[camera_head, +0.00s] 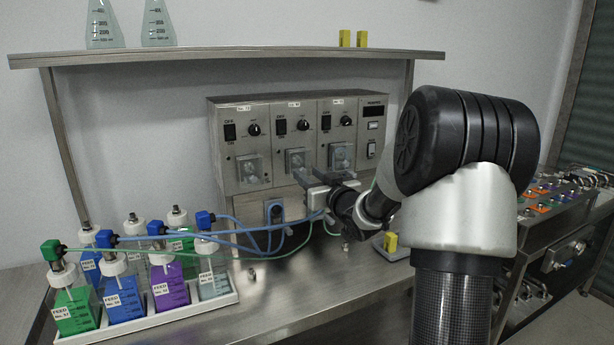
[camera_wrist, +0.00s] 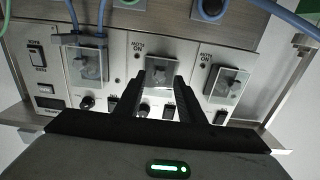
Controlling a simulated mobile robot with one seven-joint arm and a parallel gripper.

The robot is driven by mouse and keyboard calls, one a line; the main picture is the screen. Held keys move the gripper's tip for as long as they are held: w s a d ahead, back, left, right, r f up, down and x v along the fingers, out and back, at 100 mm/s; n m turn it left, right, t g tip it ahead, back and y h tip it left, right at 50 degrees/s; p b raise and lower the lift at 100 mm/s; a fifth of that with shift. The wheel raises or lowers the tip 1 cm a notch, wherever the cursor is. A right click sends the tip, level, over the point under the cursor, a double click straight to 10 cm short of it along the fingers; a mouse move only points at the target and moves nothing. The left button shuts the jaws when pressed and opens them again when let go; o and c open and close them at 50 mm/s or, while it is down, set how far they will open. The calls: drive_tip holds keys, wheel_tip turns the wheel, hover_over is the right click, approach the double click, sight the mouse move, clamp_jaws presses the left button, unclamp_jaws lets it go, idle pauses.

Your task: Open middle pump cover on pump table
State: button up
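The pump unit (camera_head: 270,118) is a grey metal box with three clear square covers in a row. The middle pump cover (camera_head: 297,160) looks closed against the panel. It also shows in the wrist view (camera_wrist: 160,75), which is upside down, between my two black fingers. My gripper (camera_head: 303,178) is in front of the middle pump, just below its cover in the head view. In the wrist view my gripper (camera_wrist: 161,82) is open, with one finger at each side of the cover. I cannot tell whether the fingers touch it.
The other covers (camera_head: 250,168) (camera_head: 341,155) flank the middle one. Blue and green tubes (camera_head: 262,232) run close below my gripper to several feed bottles in a white tray (camera_head: 150,325). A shelf (camera_head: 230,55) is above the unit. The front of the steel table (camera_head: 300,300) is clear.

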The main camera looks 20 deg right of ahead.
drive_tip(key=shift+w, duration=0.9)
drive_tip(key=shift+c, duration=0.4)
clamp_jaws()
drive_tip(key=shift+r, duration=0.15)
